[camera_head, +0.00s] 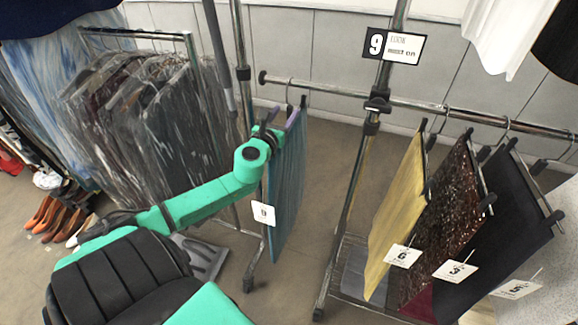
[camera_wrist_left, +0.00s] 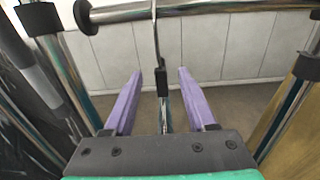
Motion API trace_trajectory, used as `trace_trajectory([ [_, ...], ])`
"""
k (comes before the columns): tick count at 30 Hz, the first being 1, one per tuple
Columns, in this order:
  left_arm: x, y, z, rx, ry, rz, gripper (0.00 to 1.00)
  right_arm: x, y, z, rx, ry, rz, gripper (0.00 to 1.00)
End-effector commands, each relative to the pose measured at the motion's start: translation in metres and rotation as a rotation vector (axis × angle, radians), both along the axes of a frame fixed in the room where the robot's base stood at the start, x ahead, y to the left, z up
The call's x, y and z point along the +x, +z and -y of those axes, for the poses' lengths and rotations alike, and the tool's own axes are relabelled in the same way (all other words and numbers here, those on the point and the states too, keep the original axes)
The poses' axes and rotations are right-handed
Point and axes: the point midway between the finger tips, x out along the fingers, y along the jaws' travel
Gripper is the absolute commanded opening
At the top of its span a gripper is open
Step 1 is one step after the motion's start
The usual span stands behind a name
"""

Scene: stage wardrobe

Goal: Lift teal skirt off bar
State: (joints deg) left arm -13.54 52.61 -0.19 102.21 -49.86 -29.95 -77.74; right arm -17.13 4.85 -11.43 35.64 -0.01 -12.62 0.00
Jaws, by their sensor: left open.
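The teal skirt (camera_head: 288,185) hangs on a hanger from the end of the metal bar (camera_head: 340,94) in the head view, with a white number tag on it. My left gripper (camera_head: 286,122) is at the top of the skirt, just below the bar. In the left wrist view, the purple fingers of my left gripper (camera_wrist_left: 160,75) are apart. The hanger's thin hook (camera_wrist_left: 156,40) and black clip (camera_wrist_left: 162,84) stand between them, with clear gaps on both sides. The skirt shows only edge-on there, mostly hidden by the gripper body. My right gripper is not in view.
A yellow skirt (camera_head: 398,205), a brown sequined skirt (camera_head: 440,220) and a black skirt (camera_head: 500,225) hang further right on the bar. A rail post (camera_head: 362,170) stands between them and the teal skirt. Plastic-covered garments (camera_head: 140,110) hang at left.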

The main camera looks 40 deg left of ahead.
Motion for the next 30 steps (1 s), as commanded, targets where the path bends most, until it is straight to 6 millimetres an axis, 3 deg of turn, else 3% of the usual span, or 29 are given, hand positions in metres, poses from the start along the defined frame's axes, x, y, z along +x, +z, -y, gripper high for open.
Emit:
trace_trajectory([
  [5, 0.021, 0.001, -0.007, -0.002, 0.001, 0.002, 0.57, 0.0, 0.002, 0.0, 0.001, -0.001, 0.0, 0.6],
  [12, 0.023, 0.0, -0.008, -0.001, 0.0, -0.001, 0.57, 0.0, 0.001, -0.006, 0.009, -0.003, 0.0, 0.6],
  [16, 0.023, 0.0, -0.008, -0.001, 0.0, -0.001, 0.07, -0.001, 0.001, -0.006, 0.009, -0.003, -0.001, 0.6],
  [17, 0.023, 0.0, -0.008, -0.001, 0.0, -0.001, 0.0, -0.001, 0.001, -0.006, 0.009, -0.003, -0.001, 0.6],
  [30, 0.022, -0.001, -0.008, -0.001, 0.0, -0.001, 0.0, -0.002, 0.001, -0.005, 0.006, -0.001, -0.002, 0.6],
])
